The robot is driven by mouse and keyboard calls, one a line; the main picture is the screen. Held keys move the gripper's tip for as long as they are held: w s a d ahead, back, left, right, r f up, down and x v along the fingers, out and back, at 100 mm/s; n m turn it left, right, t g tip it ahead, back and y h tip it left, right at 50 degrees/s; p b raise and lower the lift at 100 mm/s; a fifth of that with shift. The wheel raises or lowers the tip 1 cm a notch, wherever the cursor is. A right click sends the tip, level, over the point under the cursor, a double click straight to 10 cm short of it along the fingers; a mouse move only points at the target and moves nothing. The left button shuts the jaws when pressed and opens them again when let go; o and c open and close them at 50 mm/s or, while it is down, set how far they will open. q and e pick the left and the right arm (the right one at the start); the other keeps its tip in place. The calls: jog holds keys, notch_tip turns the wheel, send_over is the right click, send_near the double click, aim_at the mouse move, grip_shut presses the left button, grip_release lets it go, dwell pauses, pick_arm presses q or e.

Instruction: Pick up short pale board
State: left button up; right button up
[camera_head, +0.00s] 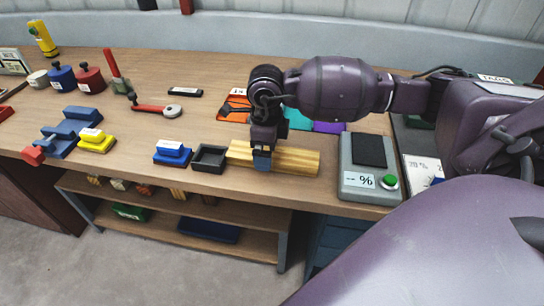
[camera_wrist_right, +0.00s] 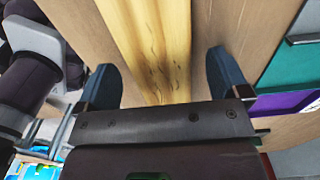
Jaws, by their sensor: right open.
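A pale yellow wooden board (camera_head: 297,161) lies near the front edge of the workbench, its length running left to right. It also shows in the right wrist view (camera_wrist_right: 150,35), with dark grain marks. My right gripper (camera_head: 262,160) is over the board, left of its middle, and covers part of it. In the right wrist view my right gripper (camera_wrist_right: 160,80) is open, with one blue finger on each side of the board and gaps visible. Whether the fingertips reach below its top face I cannot tell. My left gripper is not in view.
A dark open tray (camera_head: 209,158) sits just left of the board. A grey device with a "-- %" display (camera_head: 358,181) stands to its right. Blue and yellow blocks (camera_head: 96,141) are farther left. Coloured mats (camera_head: 298,118) lie behind. The bench front edge is close.

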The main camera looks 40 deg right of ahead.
jog(key=shift+f, duration=0.5)
jog(key=shift+r, duration=0.1)
jog(key=shift+c, duration=0.4)
jog(key=c, duration=1)
jog(key=shift+c, duration=0.2)
